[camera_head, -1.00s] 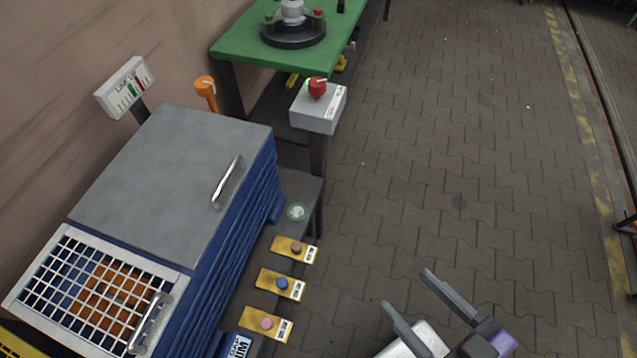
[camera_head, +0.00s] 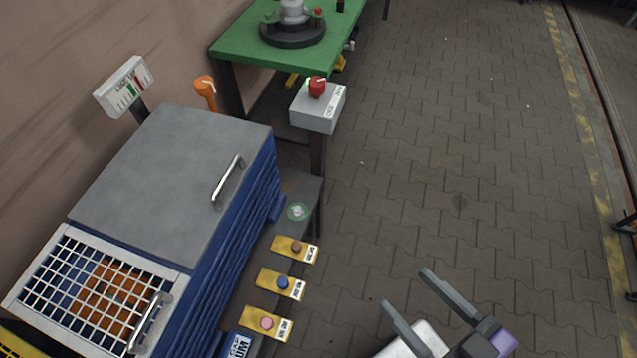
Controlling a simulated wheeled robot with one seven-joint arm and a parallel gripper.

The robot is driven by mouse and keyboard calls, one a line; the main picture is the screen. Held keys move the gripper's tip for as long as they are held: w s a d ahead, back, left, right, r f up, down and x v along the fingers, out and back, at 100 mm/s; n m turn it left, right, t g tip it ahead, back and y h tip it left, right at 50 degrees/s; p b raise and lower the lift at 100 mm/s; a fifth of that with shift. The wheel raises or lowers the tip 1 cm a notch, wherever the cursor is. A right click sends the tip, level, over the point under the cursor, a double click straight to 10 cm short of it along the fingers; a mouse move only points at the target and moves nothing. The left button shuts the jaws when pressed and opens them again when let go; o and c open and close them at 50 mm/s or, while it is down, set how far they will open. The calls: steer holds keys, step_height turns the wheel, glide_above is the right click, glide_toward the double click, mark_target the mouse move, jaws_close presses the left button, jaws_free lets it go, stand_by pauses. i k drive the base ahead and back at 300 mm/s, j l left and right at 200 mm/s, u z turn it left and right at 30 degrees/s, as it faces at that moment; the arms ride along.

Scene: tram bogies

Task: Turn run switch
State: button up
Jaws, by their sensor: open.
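A red rotary knob (camera_head: 317,87) sits on top of a pale grey box (camera_head: 318,113), on a post at the front corner of the green table. The labels are too small to read, so I cannot tell which one is the run switch. My gripper (camera_head: 406,288) is at the lower right, over the paved floor. Its two grey fingers are apart with nothing between them. It is clear of both controls.
Yellow plates with a brown button (camera_head: 296,248), a blue button (camera_head: 282,284) and a pink button (camera_head: 266,323) line the ledge. The blue cabinet (camera_head: 235,255) has a grey lid (camera_head: 165,175) and a wire-mesh hatch (camera_head: 60,275). The green table (camera_head: 250,45) stands behind. Floor at right is free.

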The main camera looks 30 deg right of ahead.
mark_target(317, 85)
steer(key=i+l+z, duration=0.35)
steer(key=z, duration=0.15)
steer(key=i+l+z, duration=0.5)
steer(key=k+j, duration=0.1)
